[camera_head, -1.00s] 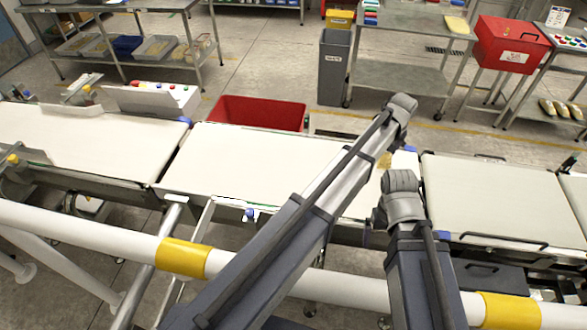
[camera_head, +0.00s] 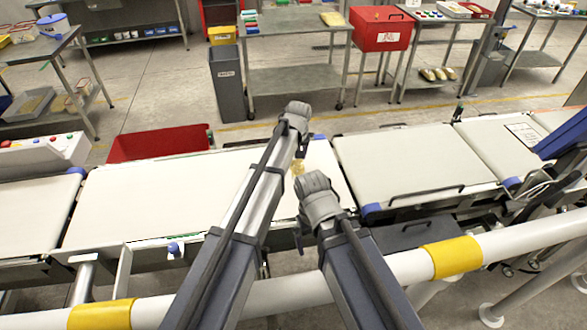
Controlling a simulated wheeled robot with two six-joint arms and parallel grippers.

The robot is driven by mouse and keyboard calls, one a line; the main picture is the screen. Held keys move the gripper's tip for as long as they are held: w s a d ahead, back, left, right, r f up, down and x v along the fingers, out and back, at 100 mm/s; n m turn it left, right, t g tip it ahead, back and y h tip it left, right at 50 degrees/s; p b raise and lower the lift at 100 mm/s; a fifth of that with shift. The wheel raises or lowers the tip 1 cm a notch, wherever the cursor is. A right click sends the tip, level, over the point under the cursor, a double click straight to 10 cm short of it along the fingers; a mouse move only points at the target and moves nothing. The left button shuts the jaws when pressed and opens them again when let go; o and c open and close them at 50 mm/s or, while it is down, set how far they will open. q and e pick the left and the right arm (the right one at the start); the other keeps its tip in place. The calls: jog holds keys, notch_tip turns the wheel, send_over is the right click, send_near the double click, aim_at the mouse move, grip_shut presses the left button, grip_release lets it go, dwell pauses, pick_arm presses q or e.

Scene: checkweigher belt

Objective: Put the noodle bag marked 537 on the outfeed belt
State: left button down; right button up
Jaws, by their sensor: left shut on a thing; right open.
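My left gripper (camera_head: 298,158) hangs over the right end of the middle belt, its jaws largely hidden behind my own arm links. It is shut on a small yellowish bag (camera_head: 298,168), of which only a sliver shows; no number can be read on it. My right gripper (camera_head: 318,192) is lower and nearer, beside the left one; its wrist hides the fingers, and it is open. The belt to the right (camera_head: 395,160), a bare pale belt past a gap, may be the outfeed belt; no label shows which one is.
The middle belt (camera_head: 150,200) is bare where it shows. A red bin (camera_head: 158,143) stands behind it. A white rail (camera_head: 510,243) with yellow bands crosses in front. Several yellowish bags (camera_head: 438,74) lie on a rear table's lower shelf. A grey bin (camera_head: 227,85) stands behind.

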pick_arm(q)
jog(key=shift+f+b, duration=1.95)
jog(key=shift+r, duration=0.15)
grip_release()
jog(key=p+v, duration=1.2)
jog(key=shift+r, duration=0.1)
jog(key=shift+w+f+b, duration=0.1)
jog(key=shift+f+b, duration=0.15)
jog(key=shift+b, duration=0.05)
